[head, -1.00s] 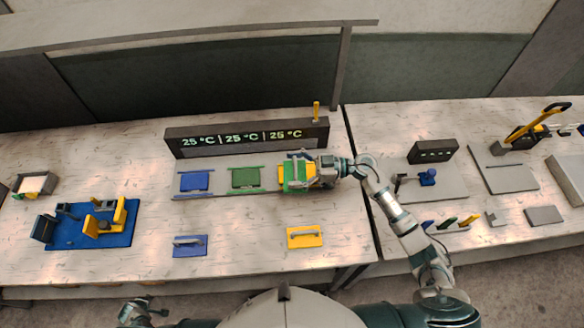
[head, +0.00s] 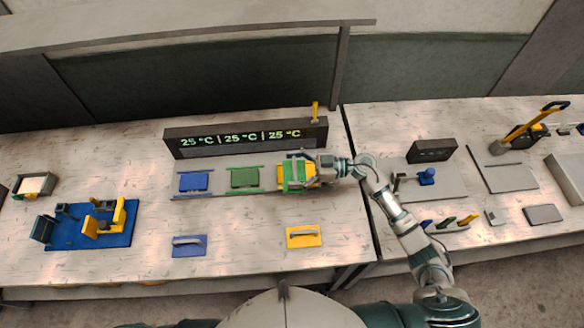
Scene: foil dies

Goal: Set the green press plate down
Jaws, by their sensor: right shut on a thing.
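The green press plate (head: 291,176) is at the right end of the grey strip, over the yellow pad (head: 283,171). My right gripper (head: 304,172) is shut on the plate from its right side. I cannot tell whether the plate touches the pad or hangs just above it. A green pad (head: 245,178) and a blue pad (head: 195,181) lie uncovered to the left on the same strip. My left gripper does not show clearly.
A dark display (head: 246,137) reading 25 °C in three fields stands behind the strip. A blue plate (head: 189,246) and a yellow plate (head: 304,237) with handles lie in front. A blue-based fixture (head: 120,237) stands at left. The table between the front plates is clear.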

